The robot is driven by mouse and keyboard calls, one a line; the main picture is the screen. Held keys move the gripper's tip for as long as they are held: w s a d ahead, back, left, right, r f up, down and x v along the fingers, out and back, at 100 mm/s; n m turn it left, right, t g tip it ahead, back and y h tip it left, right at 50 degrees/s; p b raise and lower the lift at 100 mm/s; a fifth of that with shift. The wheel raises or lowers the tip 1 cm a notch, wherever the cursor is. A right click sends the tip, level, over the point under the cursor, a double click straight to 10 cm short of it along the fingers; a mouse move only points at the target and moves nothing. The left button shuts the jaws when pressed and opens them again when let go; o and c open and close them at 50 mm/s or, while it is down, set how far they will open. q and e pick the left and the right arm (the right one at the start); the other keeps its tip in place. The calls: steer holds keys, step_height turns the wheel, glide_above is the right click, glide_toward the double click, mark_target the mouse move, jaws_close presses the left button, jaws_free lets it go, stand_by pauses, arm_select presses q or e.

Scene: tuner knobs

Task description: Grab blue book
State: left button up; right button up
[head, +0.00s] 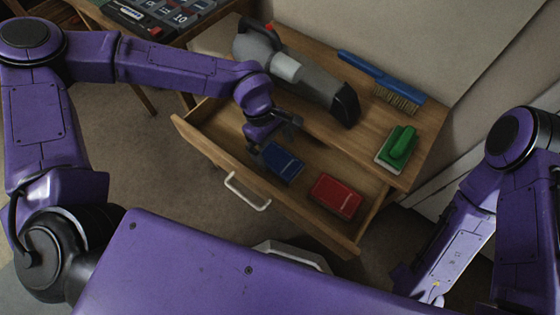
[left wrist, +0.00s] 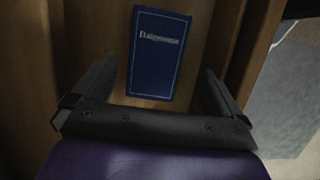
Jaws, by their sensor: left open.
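The blue book (head: 281,162) lies flat in the open wooden drawer (head: 207,118), left of a red book (head: 336,196). In the left wrist view the blue book (left wrist: 159,52) lies ahead of and between the open fingers, its cover text facing up. My left gripper (head: 272,143) is over the drawer at the far edge of the blue book; in the left wrist view its two fingers (left wrist: 157,88) are spread wide with nothing between them held. My right arm is at the right in the head view, and its gripper is not visible.
On the desktop above the drawer are a grey handheld vacuum (head: 300,75), a blue brush (head: 385,82) and a green scrubber (head: 398,146). The drawer has a white handle (head: 247,193). A wall stands behind the desk.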

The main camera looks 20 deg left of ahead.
mark_target(279, 160)
arm_select(q)
steer(key=x, duration=0.3)
steer(key=b+x, duration=0.1)
steer(key=shift+w+a+f, duration=0.1)
steer(key=shift+w+f, duration=0.2)
steer(key=shift+f, duration=0.2)
steer(key=shift+r, duration=0.1)
steer(key=c, duration=1.1)
steer(key=shift+r, duration=0.1)
